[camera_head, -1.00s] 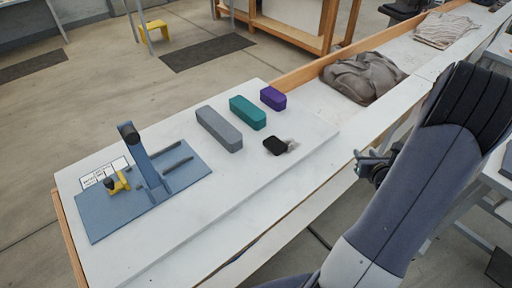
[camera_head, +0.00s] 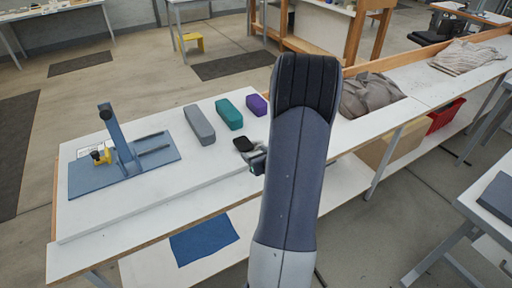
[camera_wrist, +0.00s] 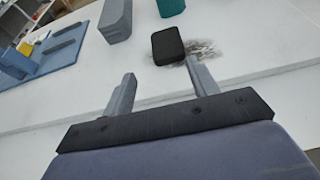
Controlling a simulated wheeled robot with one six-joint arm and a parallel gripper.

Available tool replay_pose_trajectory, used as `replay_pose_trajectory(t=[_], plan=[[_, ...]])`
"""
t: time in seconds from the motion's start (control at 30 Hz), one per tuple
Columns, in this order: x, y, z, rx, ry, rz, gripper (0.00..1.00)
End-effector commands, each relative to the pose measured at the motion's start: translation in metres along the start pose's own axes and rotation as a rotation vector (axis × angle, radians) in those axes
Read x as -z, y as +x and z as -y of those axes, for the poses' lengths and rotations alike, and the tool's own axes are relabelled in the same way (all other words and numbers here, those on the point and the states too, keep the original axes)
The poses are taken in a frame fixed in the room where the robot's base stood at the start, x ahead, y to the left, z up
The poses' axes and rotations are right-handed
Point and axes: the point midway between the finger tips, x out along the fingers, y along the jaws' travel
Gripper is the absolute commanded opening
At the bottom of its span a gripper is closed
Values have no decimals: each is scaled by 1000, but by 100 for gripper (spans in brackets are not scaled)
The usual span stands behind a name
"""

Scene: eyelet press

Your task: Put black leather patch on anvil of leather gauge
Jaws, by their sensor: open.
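The black leather patch (camera_head: 243,144) lies flat on the white table, in front of the teal block. In the wrist view the patch (camera_wrist: 167,46) lies beyond my fingertips, with a grey smudge beside it. My gripper (camera_wrist: 165,80) is open and empty, its two fingers apart and short of the patch. In the head view my gripper (camera_head: 257,160) is mostly hidden behind my arm, near the patch. The leather gauge (camera_head: 118,140) is a blue press with an upright post on a blue base at the table's left. Its anvil cannot be made out clearly.
A grey block (camera_head: 199,125), a teal block (camera_head: 229,114) and a purple block (camera_head: 257,104) stand in a row behind the patch. A small yellow part (camera_head: 101,156) is on the gauge's base. Grey cloth (camera_head: 368,95) lies to the right. The front of the table is clear.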

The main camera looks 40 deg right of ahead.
Motion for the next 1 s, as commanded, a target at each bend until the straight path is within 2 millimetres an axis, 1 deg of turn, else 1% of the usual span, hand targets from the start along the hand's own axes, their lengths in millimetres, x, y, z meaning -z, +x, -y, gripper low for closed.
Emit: replay_pose_trajectory(t=[0.03,0.23,0.33,0.57,0.83,1.0], plan=[[0,6,-1,-5,-1,-2,60],[-1,36,-1,-4,-2,0,76],[0,47,-1,-4,-2,-1,76],[-1,59,1,-2,-1,-1,76],[-2,92,6,-3,-1,0,76],[-1,104,6,-2,-1,0,76]])
